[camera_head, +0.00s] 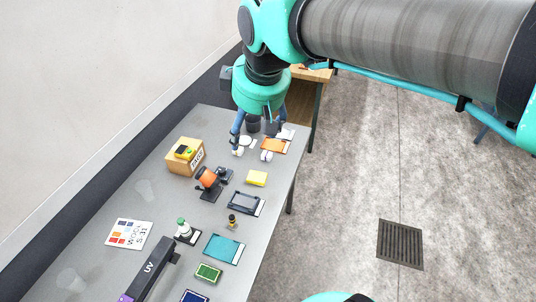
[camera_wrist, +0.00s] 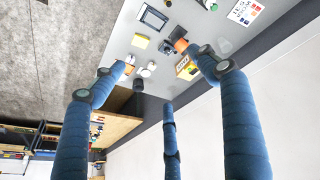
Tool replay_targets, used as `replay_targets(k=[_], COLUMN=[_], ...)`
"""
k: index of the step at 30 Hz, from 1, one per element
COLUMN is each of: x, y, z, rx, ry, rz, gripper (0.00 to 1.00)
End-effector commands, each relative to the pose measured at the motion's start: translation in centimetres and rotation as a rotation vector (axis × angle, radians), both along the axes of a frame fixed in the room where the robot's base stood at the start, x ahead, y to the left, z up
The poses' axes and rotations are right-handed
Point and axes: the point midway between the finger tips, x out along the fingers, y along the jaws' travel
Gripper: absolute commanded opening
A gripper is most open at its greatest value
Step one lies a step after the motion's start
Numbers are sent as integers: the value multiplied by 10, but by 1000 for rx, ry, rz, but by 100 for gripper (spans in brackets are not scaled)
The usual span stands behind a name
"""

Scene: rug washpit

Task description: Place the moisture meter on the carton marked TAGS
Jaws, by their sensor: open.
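A tan carton (camera_head: 174,162) with a printed label, too small to read surely, stands near the table's wall side. A small yellow and black device that looks like the moisture meter (camera_head: 184,152) lies on top of it. The carton also shows near the right finger in the wrist view (camera_wrist: 182,64). My gripper (camera_head: 257,143) has blue fingers spread wide with nothing between them. It hangs above the table's far end, to the right of the carton and apart from it. It also shows open in the wrist view (camera_wrist: 158,62).
The grey table (camera_head: 153,205) holds an orange and black tool (camera_head: 208,178), a yellow block (camera_head: 257,178), a dark-framed tray (camera_head: 246,203), an orange sheet (camera_head: 274,146) and a UV lamp (camera_head: 150,271). A wooden table (camera_head: 315,74) stands beyond. Floor at right is clear around a drain (camera_head: 400,244).

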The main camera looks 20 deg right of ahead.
Motion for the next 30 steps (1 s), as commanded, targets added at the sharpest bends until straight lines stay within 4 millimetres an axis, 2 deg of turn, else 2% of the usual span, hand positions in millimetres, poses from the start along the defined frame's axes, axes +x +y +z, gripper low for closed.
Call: replay_targets(k=[1,9,15,21,30], x=[-14,-81,-120,-139,-143], y=[-2,-12,-16,-19,-19], z=[-1,-20,-38,-49,-52], rx=[14,105,169,206,214], ry=[-11,-58,-89,-105,-106], rz=[-38,-261,-403,-482,-498], gripper=[74,74,74,74,74])
